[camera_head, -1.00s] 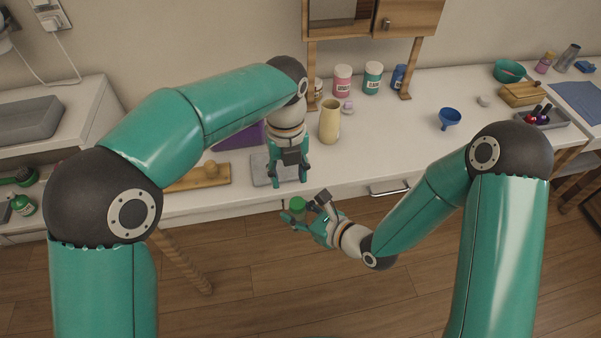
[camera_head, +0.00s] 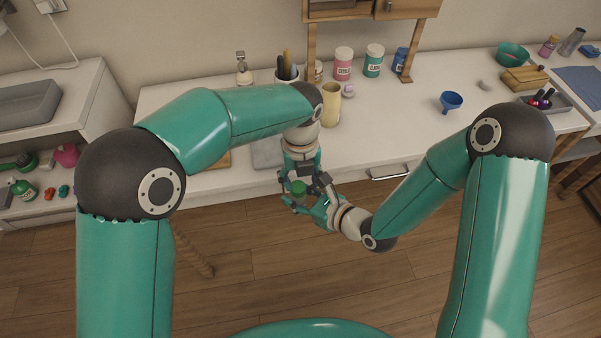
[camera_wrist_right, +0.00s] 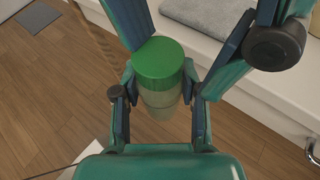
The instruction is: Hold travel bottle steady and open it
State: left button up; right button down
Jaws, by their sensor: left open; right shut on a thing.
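The travel bottle, with a green cap (camera_head: 298,187), is held upright in front of the counter. In the right wrist view, its green cap (camera_wrist_right: 158,62) sits on a pale translucent body (camera_wrist_right: 160,104). My right gripper (camera_head: 297,203) is shut on the body below the cap; its fingers show on both sides in the wrist view (camera_wrist_right: 158,98). My left gripper (camera_head: 299,179) is open and points down over the bottle. In the wrist view its fingers (camera_wrist_right: 180,45) stand on either side of the cap, apart from each other. I cannot tell whether they touch the cap.
The white counter (camera_head: 400,135) lies just behind the grippers, with a drawer handle (camera_head: 388,175) on its front. A cream vase (camera_head: 331,104), a blue funnel (camera_head: 451,102) and several jars stand on it. The grippers are over open wooden floor (camera_head: 290,275).

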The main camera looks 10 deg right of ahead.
pick_arm(q)
jog(key=shift+d+f, duration=0.1)
jog(key=shift+f, duration=0.1)
grip_shut()
